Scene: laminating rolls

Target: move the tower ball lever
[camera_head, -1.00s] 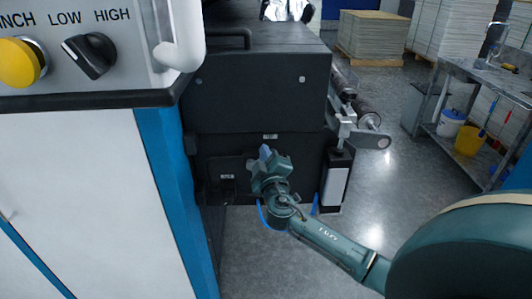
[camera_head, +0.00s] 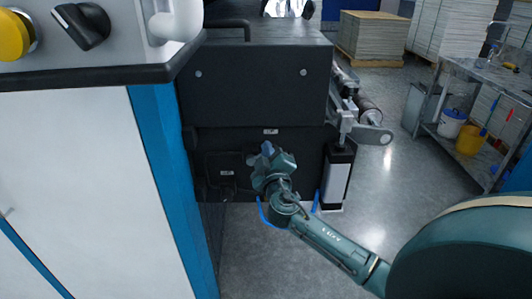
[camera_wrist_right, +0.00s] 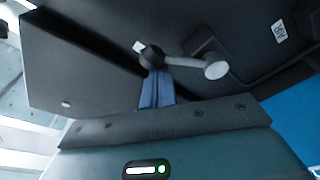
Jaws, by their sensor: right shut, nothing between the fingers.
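The ball lever (camera_wrist_right: 188,62) shows in the right wrist view, against the dark machine face. It has a dark round hub at its left end, a short metal arm and a pale round knob (camera_wrist_right: 216,70) at its right end. My right gripper (camera_wrist_right: 157,72) is shut and empty, its blue fingers pointing at the hub; I cannot tell whether they touch it. In the head view my right gripper (camera_head: 267,150) is in front of the lower dark panel of the machine, and I cannot make out the lever there. My left gripper is not in view.
The dark machine housing (camera_head: 255,85) fills the centre. A white and blue cabinet with a control panel (camera_head: 110,45) stands close on the left. Rollers (camera_head: 368,112) and a bracket stick out at right. A metal bench (camera_head: 485,85) is further right, with clear floor between.

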